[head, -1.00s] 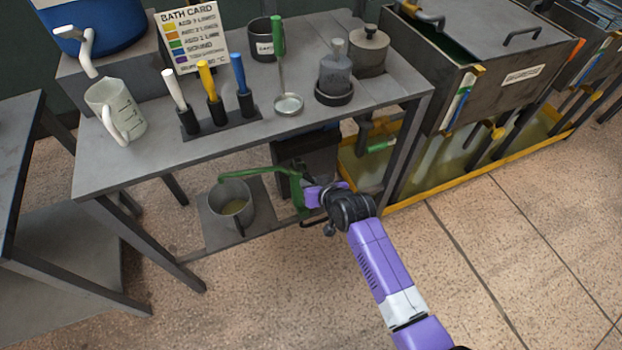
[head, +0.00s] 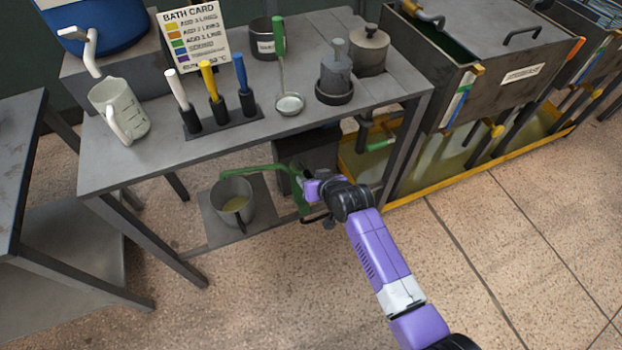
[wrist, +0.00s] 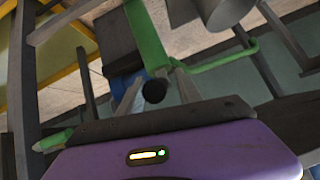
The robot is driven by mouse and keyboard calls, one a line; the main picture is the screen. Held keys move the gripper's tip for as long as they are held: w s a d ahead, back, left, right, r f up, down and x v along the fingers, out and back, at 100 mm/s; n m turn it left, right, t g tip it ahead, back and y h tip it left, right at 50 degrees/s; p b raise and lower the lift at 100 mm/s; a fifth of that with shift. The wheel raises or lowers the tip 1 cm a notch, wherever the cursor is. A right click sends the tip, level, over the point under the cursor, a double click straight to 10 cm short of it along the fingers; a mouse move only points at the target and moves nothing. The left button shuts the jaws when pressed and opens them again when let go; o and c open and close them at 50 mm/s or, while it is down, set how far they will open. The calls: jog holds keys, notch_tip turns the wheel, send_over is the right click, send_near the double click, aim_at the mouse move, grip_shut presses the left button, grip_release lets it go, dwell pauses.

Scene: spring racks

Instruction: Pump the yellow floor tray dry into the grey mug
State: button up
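The yellow floor tray (head: 478,179) lies under the tanks at right, with pale greenish liquid in it. The grey mug (head: 236,207) stands upright on a low shelf under the bench, with some yellowish liquid inside; part of it shows in the wrist view (wrist: 228,12). A green pump (head: 298,190) stands beside it, its long spout (head: 240,169) reaching over the mug. My gripper (head: 312,189) is at the pump. In the wrist view its fingers (wrist: 157,82) flank the green, black-ended pump handle (wrist: 147,38) and look closed on it.
The bench (head: 160,165) above holds a pale jug (head: 122,110), coloured-handled tools (head: 215,95), a ladle (head: 289,103) and a bath card (head: 193,40). Its legs and edge stand close to my arm. Tanks (head: 490,90) stand at right; the front floor is clear.

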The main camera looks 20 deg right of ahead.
jog(key=shift+s, duration=0.1)
jog(key=shift+p+v, duration=0.45)
jog(key=shift+v, duration=3.4)
jog(key=shift+d+r, duration=0.1)
